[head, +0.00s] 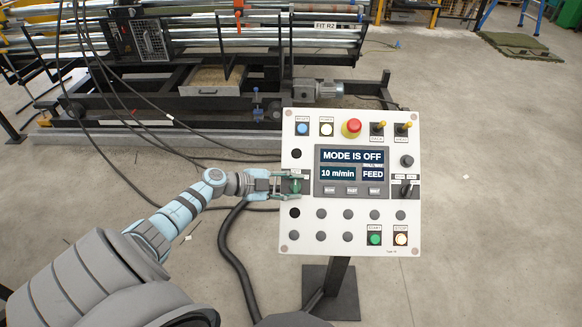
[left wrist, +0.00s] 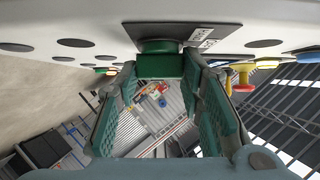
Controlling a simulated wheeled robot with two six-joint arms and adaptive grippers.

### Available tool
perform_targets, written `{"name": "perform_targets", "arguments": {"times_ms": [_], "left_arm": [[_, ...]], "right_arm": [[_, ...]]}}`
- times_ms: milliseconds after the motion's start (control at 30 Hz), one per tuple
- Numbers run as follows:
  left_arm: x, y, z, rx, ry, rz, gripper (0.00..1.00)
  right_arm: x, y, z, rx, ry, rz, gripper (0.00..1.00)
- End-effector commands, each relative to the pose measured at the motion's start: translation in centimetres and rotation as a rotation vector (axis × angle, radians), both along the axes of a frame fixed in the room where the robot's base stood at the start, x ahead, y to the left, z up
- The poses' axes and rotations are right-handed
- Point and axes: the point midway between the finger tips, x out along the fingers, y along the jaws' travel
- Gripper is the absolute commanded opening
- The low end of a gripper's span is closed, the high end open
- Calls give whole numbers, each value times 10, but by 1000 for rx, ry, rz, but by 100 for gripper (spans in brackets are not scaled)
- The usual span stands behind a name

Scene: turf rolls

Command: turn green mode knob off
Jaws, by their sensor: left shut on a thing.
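The green mode knob (head: 296,186) is on the left side of the white control panel (head: 350,240). My left gripper (head: 288,184) is shut on the knob. In the left wrist view the green knob (left wrist: 160,64) sits between the two fingertips, under its dark mounting plate. The panel's display (head: 352,156) reads "MODE IS OFF", with "10 m/min" and "FEED" below it. The knob's label is too small and partly covered to read. My right gripper is not in view.
A red emergency stop (head: 351,127) and several buttons and switches are on the same panel. A green button (head: 375,238) is at its lower right. The panel stands on a dark post (head: 334,280). Cables hang behind my left arm. Machine frames stand behind.

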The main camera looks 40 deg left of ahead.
Motion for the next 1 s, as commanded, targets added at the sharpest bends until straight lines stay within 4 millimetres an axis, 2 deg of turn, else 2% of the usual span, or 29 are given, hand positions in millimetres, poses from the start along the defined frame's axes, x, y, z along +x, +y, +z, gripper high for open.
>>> {"name": "perform_targets", "arguments": {"times_ms": [433,467,567,867,1000], "left_arm": [[0,0,0,6,7,-9,7],[0,0,0,6,7,-9,38],[0,0,0,6,6,-9,54],[-1,1,0,6,6,-9,55],[-12,8,4,10,8,-9,55]], "right_arm": [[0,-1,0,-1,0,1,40],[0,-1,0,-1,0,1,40],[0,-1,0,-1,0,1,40],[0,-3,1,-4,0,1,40],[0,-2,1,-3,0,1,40]]}}
